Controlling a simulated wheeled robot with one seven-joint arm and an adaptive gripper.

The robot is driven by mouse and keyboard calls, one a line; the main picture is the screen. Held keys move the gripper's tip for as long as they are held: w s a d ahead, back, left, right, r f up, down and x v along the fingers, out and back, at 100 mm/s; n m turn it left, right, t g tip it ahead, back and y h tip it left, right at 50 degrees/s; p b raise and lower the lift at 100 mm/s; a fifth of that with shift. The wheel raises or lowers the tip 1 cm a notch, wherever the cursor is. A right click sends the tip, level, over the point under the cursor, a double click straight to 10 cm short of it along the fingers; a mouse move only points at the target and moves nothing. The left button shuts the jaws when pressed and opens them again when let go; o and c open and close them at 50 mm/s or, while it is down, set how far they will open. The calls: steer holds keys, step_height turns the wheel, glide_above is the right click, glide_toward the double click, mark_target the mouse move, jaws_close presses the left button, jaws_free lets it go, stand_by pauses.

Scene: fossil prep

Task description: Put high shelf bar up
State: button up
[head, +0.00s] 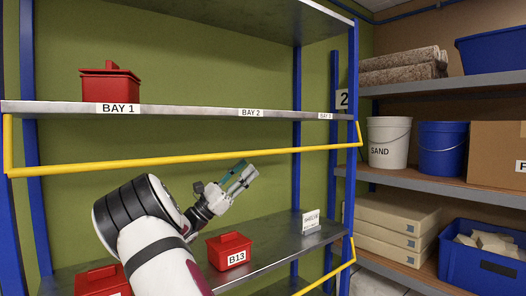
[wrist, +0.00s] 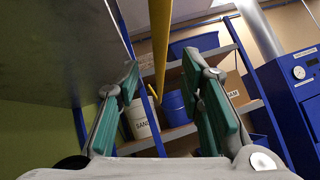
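The yellow high shelf bar (head: 200,159) runs along the front of the upper shelf (head: 190,108), hanging a little below its edge on short end arms. My gripper (head: 243,176) is below the middle of the bar, with its fingers pointing up and right. In the wrist view, my gripper (wrist: 162,85) is open, with green pads well apart and nothing held. The bar (wrist: 161,45) shows in the gap between the fingers there. It looks apart from both pads, but its depth relative to the fingertips is unclear.
A red box (head: 110,85) stands on the upper shelf at BAY 1. Red box B13 (head: 229,250) and a small white sign (head: 310,221) stand on the lower shelf (head: 272,246). A second yellow bar (head: 341,267) fronts that shelf. Blue posts (head: 351,110) flank the rack.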

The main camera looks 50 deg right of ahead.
mark_target(262, 153)
steer(key=p+x, duration=0.1)
steer(key=x, duration=0.6)
steer(key=shift+s+d+r, duration=0.15)
steer(key=shift+d+r, duration=0.05)
steer(key=shift+d, duration=0.05)
jaws_close()
